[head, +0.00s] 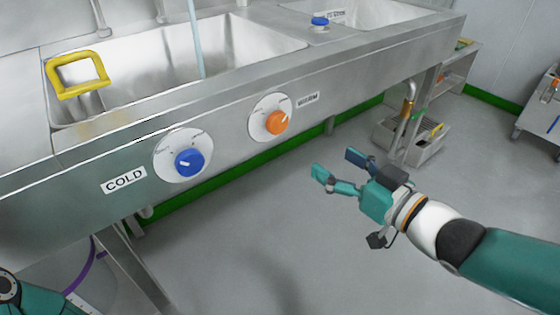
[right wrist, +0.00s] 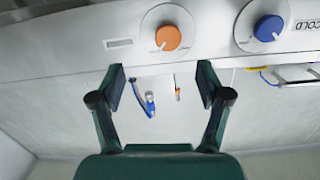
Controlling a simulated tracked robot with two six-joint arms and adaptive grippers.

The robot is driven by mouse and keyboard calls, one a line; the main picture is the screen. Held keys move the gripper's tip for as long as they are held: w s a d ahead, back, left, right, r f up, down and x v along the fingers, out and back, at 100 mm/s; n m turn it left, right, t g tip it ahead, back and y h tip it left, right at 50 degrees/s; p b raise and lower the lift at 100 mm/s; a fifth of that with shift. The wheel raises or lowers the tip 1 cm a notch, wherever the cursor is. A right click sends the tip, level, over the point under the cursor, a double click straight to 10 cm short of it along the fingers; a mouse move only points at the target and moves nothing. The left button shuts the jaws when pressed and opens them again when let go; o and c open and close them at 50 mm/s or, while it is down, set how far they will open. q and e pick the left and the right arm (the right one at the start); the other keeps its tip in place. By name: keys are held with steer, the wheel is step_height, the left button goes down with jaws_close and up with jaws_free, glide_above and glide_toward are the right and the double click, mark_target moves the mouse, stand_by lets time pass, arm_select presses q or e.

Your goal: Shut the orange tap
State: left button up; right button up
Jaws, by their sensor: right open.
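The orange tap (head: 276,122) is a round knob on a white dial on the front panel of the steel sink. Its pale pointer mark is small. It also shows at the top of the right wrist view (right wrist: 169,38). My right gripper (head: 337,163) is open and empty, lower and to the right of the orange tap in the head view, apart from it. In the right wrist view its two fingers (right wrist: 160,80) are spread, with the knob beyond them. My left gripper is out of view.
A blue knob (head: 189,162) labelled COLD sits left of the orange one. A pale stream (head: 196,40) runs down into the basin. A yellow handle (head: 78,75) is at the sink's left. A small blue knob (head: 320,21) stands on the rim.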

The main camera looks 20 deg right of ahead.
steer(key=s+n+b, duration=0.1)
steer(key=s+b, duration=0.1)
steer(key=t, duration=0.1)
glide_toward(280, 125)
steer(key=shift+y, duration=0.3)
steer(key=x, duration=0.9)
steer(key=shift+w+f, duration=0.15)
steer(key=shift+w, duration=0.2)
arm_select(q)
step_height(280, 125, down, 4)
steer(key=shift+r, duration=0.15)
